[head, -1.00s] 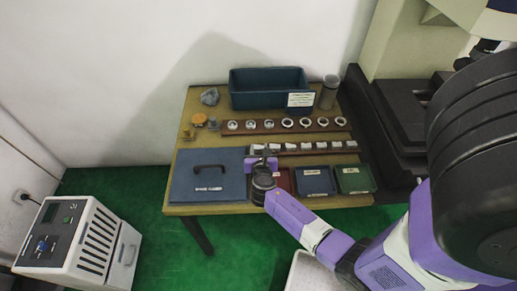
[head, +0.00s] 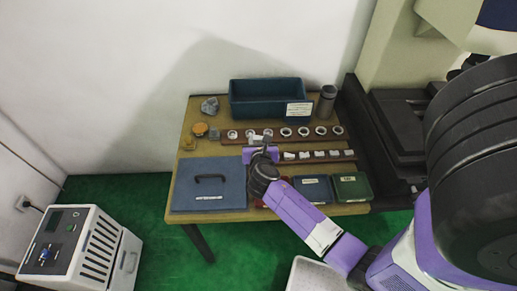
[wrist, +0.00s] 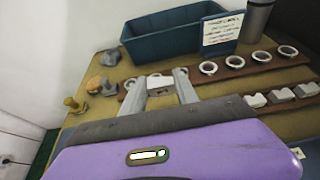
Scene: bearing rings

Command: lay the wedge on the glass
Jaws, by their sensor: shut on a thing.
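My gripper (wrist: 160,88) is shut on a small pale wedge (wrist: 159,82), seen between its two fingers in the wrist view. In the head view my gripper (head: 264,150) is over the left end of the front rail, and the wedge is too small to make out there. A small greyish square piece (head: 214,134) lies on the table left of the rails. It may be the glass, but I cannot tell for sure. It shows again in the wrist view (wrist: 108,89), left of my gripper.
The back rail (head: 262,140) holds several metal rings; the front rail holds several pale blocks (head: 320,154). A round orange-topped piece (head: 200,128), a brass knob (head: 187,143) and a rock (head: 210,104) stand left. A blue bin (head: 268,97) and a grey cylinder (head: 327,101) stand behind.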

